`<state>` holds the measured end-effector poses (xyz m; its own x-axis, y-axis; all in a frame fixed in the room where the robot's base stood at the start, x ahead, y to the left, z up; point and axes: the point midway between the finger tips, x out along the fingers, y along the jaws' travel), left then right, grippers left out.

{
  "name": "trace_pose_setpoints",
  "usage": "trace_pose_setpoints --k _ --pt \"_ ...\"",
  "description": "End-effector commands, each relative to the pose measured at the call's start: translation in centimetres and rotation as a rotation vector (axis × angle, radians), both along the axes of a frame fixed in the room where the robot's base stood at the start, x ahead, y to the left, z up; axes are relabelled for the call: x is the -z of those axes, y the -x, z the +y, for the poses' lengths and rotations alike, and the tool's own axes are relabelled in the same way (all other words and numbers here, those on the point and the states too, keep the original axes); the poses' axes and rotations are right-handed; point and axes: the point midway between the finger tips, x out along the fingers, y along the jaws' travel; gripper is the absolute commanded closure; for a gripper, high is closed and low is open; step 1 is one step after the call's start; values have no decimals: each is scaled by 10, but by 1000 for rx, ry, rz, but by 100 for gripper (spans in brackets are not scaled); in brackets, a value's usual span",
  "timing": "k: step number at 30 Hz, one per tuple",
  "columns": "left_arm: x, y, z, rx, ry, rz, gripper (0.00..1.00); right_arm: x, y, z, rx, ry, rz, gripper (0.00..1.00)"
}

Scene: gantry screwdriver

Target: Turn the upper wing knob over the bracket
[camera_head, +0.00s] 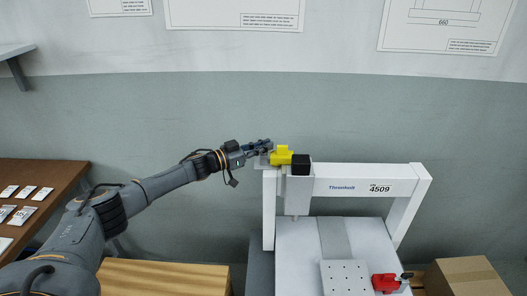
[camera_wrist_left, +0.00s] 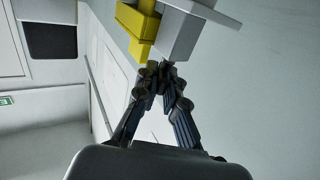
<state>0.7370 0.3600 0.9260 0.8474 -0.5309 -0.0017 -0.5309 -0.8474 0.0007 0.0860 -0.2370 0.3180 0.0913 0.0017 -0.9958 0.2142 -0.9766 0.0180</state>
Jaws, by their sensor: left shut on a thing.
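The yellow wing knob (camera_head: 281,155) sits at the upper left end of the white gantry, beside a black block (camera_head: 300,165). Its yellow body also shows at the top of the left wrist view (camera_wrist_left: 138,27), next to a light grey block (camera_wrist_left: 180,32). My left gripper (camera_head: 266,148) reaches in from the left and is at the knob. In the left wrist view its fingers (camera_wrist_left: 160,72) come together at the lower edge of the yellow and grey parts. The exact contact is partly hidden. My right gripper is not in view.
The white gantry (camera_head: 345,180) spans a grey machine bed with a perforated plate (camera_head: 345,278). A red part (camera_head: 385,283) is at the bed's right. A cardboard box (camera_head: 465,277) stands lower right, a brown table (camera_head: 45,180) at left.

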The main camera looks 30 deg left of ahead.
Motion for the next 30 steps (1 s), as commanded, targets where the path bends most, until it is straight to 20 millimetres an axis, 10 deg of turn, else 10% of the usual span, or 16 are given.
trace_pose_setpoints --k 19,23,30 --pt "-3 -1 0 46 3 -4 100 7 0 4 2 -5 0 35" --pt "-3 -1 0 46 3 -4 69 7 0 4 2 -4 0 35" --pt "-1 -1 -1 47 1 -3 68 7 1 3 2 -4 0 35"
